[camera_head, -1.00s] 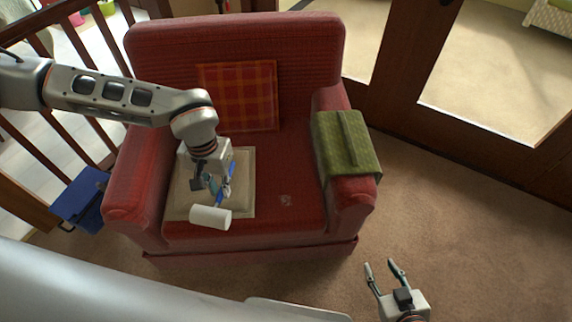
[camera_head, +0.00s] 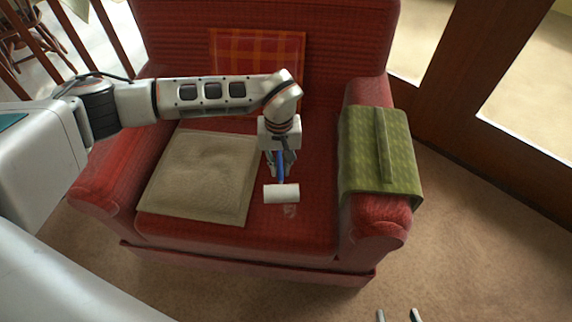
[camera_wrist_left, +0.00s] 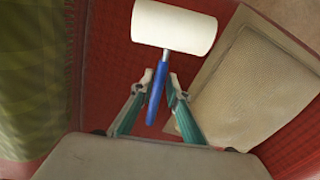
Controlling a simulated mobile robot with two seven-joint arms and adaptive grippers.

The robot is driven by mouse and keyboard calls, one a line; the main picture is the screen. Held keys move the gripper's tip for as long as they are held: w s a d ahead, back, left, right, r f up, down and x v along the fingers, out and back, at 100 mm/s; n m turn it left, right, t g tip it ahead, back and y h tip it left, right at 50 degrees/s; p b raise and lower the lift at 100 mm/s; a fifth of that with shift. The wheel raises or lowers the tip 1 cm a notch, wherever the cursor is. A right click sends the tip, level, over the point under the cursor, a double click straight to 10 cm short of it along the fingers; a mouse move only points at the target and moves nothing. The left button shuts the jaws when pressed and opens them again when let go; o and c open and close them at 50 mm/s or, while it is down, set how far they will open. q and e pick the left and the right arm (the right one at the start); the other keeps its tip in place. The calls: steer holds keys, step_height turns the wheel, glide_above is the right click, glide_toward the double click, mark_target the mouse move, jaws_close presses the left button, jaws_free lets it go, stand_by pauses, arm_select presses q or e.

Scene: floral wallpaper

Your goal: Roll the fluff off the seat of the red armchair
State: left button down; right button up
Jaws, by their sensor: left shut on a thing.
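The red armchair (camera_head: 318,228) faces me, its seat partly covered on the left. My left gripper (camera_head: 282,168) is shut on the blue handle of a lint roller (camera_head: 281,194), whose white roll is at the front middle of the seat. I cannot tell whether the roll touches the seat. The roller (camera_wrist_left: 174,27) also shows in the left wrist view; the fluff is not visible there. Only the fingertips of my right gripper (camera_head: 398,315) show, apart, above the carpet.
A beige cushion (camera_head: 200,178) lies flat on the left of the seat. An orange plaid cushion (camera_head: 258,62) leans on the backrest, partly behind my left arm. A green cloth with a strip (camera_head: 381,155) covers the right armrest. Bare carpet (camera_head: 480,240) lies to the right.

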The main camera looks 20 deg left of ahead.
arm_select(q)
steer(key=shift+w+f, duration=0.1)
steer(key=shift+f, duration=0.35)
step_height(320, 180, down, 4)
steer(key=shift+f+b, duration=0.15)
steer(key=shift+b, duration=1.05)
steer(key=shift+f, duration=0.4)
steer(key=shift+b, duration=0.3)
arm_select(e)
steer(key=shift+w+a+r+m+t+y, duration=0.25)
steer(key=shift+w+a+r, duration=0.15)
steer(key=shift+a+r, duration=0.25)
steer(key=shift+w+a+r+m+t+y, duration=0.15)
steer(key=shift+w+a+r+m, duration=0.15)
steer(key=shift+a+r, duration=0.25)
arm_select(q)
steer(key=shift+f, duration=0.1)
arm_select(e)
steer(key=shift+s+f, duration=0.2)
steer(key=shift+f, duration=0.25)
arm_select(q)
steer(key=shift+f, duration=0.3)
arm_select(e)
steer(key=shift+f, duration=0.1)
arm_select(q)
steer(key=shift+f, duration=0.3)
steer(key=shift+f, duration=0.3)
